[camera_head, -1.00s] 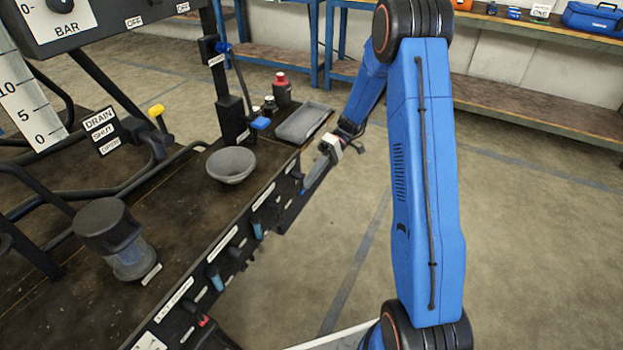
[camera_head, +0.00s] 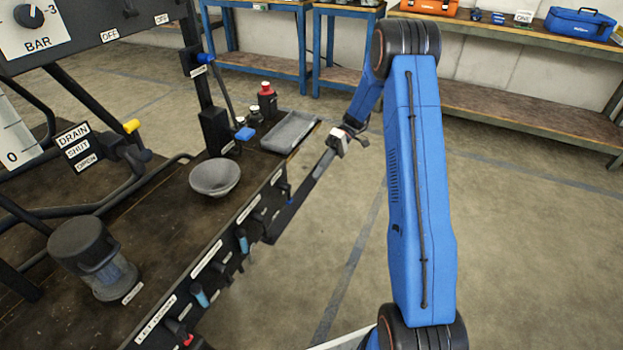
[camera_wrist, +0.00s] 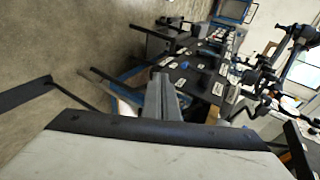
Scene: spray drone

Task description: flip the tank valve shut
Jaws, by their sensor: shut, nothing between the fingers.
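My gripper (camera_head: 318,178) hangs beyond the bench's front right edge, beside the grey tray, pointing down and left. In the wrist view its fingers (camera_wrist: 160,88) are together, with nothing held. No label readable here says tank, so I cannot tell which handle is the tank valve. A yellow-handled valve (camera_head: 131,126) sits beside a sign (camera_head: 77,146) reading DRAIN, SHUT, OPEN. A long lever with a blue grip (camera_head: 244,133) hangs from a black post. My gripper is apart from both.
A grey bowl (camera_head: 214,178), grey tray (camera_head: 290,133) and red-capped bottle (camera_head: 267,99) stand on the dark bench. A dark lidded canister (camera_head: 92,255) stands near left. The floor at right is open.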

